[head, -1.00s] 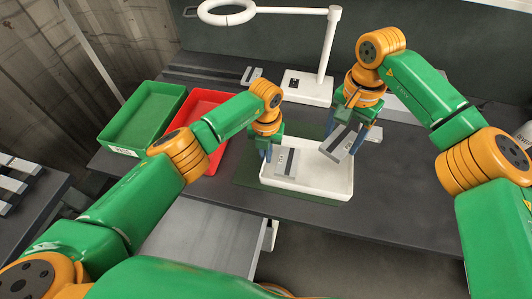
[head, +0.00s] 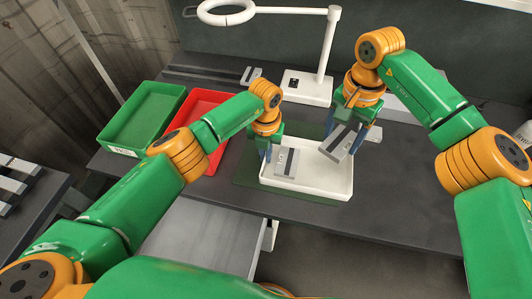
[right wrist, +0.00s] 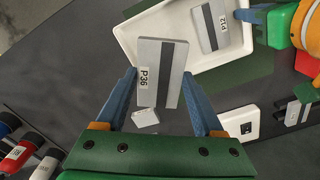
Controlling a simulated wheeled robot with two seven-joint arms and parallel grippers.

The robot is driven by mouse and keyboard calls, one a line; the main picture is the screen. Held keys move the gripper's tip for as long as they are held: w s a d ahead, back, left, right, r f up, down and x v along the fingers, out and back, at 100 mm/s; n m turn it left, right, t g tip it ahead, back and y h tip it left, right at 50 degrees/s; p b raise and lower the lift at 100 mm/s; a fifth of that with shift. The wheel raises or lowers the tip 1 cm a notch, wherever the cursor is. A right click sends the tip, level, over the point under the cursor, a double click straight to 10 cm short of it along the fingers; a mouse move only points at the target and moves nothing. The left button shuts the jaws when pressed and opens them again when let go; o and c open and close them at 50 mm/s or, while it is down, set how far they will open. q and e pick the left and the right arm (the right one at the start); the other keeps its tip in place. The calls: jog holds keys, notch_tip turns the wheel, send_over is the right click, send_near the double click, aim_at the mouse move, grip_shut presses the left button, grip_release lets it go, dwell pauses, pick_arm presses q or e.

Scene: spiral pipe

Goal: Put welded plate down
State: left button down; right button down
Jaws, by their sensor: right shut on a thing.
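My right gripper (right wrist: 165,103) is shut on a grey welded plate (right wrist: 152,70) labelled P36, with a dark stripe along it. In the head view this plate (head: 336,146) is tilted above the right part of the white tray (head: 335,190), under the right gripper (head: 355,140). A second grey plate (head: 286,163), labelled P12 in the right wrist view (right wrist: 222,26), is at the left part of the tray. My left gripper (head: 268,151) is beside this plate's left edge. Its finger gap is too small to make out.
A red bin (head: 214,158) and a green bin (head: 140,118) stand left of the tray. A white ring lamp (head: 325,50) stands behind on its base (head: 307,90). The tray's middle shows bare floor. Bottles (right wrist: 18,152) show in the right wrist view.

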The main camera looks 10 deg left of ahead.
aim_at(327, 171)
jog(key=m, duration=0.6)
jog(key=shift+f+m, duration=0.2)
jog(key=shift+m, duration=0.1)
jog(key=m, duration=0.6)
jog(key=shift+f+m, duration=0.25)
jog(key=shift+m, duration=0.05)
jog(key=m, duration=0.6)
jog(key=shift+f, duration=0.15)
jog(key=m, duration=0.3)
jog(key=shift+f, duration=0.1)
jog(key=m, duration=0.6)
jog(key=shift+f+m, duration=0.25)
jog(key=shift+m, duration=0.15)
jog(key=shift+f+m, duration=0.2)
jog(key=shift+m, duration=0.2)
notch_tip(327, 171, down, 10)
jog(key=shift+r, duration=0.15)
